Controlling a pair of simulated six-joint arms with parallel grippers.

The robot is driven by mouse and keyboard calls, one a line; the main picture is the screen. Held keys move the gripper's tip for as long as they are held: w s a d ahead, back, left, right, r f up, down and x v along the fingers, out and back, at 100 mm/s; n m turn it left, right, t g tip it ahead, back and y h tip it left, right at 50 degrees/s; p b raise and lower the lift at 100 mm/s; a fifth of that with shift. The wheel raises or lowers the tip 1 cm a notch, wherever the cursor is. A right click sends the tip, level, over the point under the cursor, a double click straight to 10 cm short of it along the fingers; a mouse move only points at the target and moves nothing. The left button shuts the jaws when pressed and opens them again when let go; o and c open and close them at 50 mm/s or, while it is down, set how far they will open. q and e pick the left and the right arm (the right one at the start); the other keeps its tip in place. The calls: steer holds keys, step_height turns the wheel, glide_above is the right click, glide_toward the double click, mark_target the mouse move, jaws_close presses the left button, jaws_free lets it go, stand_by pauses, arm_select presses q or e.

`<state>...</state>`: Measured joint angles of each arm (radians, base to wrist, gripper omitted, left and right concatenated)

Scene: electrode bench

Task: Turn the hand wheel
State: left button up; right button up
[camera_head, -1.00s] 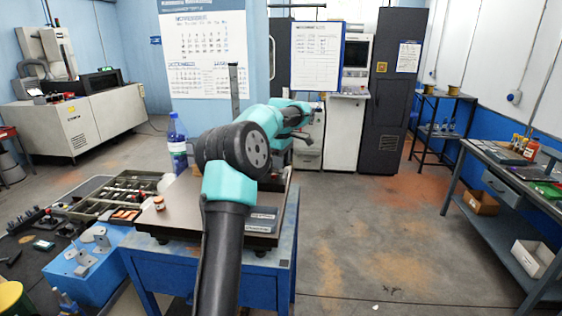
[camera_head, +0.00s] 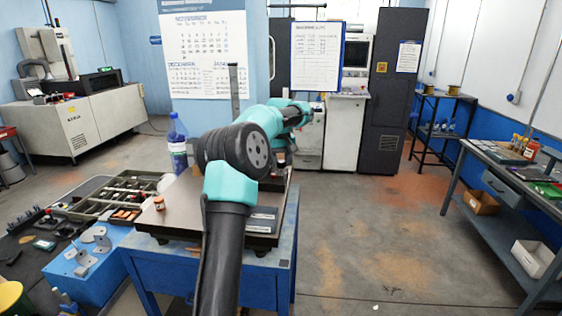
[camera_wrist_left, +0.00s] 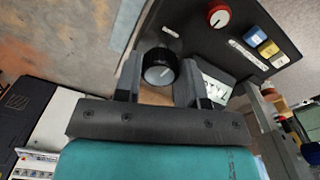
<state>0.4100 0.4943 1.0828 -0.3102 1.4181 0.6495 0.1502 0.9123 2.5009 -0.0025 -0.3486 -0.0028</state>
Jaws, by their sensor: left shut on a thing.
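A round black knob with a grey face and a light mark, which looks like the hand wheel (camera_wrist_left: 160,70), sits between my fingers in the left wrist view. My left gripper (camera_wrist_left: 158,63) is shut on it, with one dark finger on each side. The wheel is on or beside a dark panel (camera_wrist_left: 205,45). In the head view my left arm reaches forward past the bench, and its teal wrist end (camera_head: 290,112) hides the wheel and most of the fingers. My right gripper is in neither view.
In the head view, a blue bottle (camera_head: 177,145) and a parts tray (camera_head: 118,195) stand left of my arm.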

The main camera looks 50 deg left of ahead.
arm_select(q)
steer(key=m, duration=0.4)
steer(key=shift+m, duration=0.3)
steer(key=m, duration=0.3)
steer(key=shift+m, duration=0.3)
steer(key=m, duration=1.3)
steer(key=shift+m, duration=0.3)
steer(key=m, duration=0.6)
steer(key=shift+d+m, duration=0.1)
steer(key=shift+m, duration=0.3)
steer(key=o, duration=0.9)
steer(key=shift+r, duration=0.15)
